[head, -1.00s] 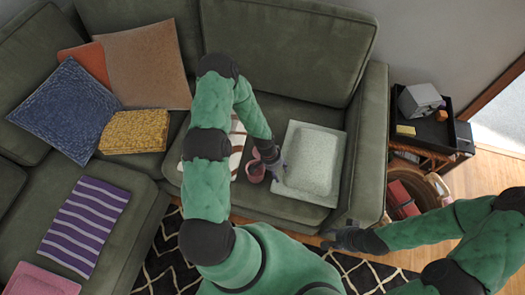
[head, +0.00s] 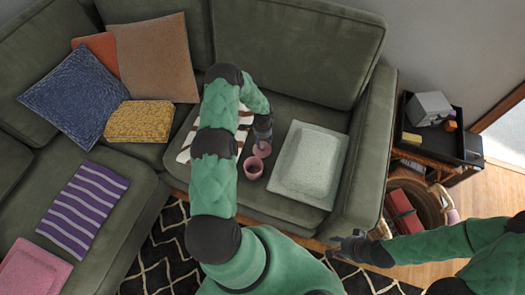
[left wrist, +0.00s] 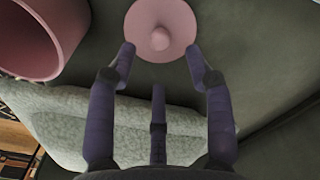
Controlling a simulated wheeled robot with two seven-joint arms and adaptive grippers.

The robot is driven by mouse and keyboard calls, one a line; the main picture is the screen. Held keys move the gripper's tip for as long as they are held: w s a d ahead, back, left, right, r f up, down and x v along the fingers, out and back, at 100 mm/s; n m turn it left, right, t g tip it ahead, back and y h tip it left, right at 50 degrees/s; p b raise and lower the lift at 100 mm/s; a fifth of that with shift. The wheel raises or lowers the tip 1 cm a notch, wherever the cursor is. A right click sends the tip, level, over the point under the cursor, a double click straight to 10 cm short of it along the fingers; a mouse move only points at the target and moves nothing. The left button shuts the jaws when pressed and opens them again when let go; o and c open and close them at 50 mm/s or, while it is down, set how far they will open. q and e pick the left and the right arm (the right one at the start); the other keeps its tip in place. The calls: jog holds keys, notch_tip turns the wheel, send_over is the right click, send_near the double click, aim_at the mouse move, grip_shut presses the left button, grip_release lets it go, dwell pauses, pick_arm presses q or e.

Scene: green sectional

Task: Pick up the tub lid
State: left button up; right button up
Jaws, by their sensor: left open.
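The tub lid (head: 262,150) is a pink disc lying on the sofa seat, just behind the pink tub (head: 253,168). In the left wrist view the lid (left wrist: 160,25) shows a round knob at its middle, and the tub (left wrist: 35,35) stands beside it at the upper left. My left gripper (head: 263,138) is over the lid in the head view. In the left wrist view its fingers (left wrist: 160,58) are spread and empty, with the tips at the lid's near edge. My right gripper (head: 345,243) is off the sofa's front right corner; its finger state is unclear.
A pale green cushion or tray-like pad (head: 310,165) lies right of the tub. The sofa armrest (head: 362,150) and a side table with a black tray (head: 440,140) are further right.

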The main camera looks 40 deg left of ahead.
aim_at(262, 147)
pick_arm(q)
jog(key=shift+s+a+f+b, duration=0.1)
jog(key=shift+f+b, duration=0.45)
jog(key=shift+f, duration=0.85)
jog(key=shift+a+f+b, duration=0.1)
jog(key=shift+f+b, duration=0.45)
jog(key=shift+f, duration=0.8)
jog(key=c, duration=1)
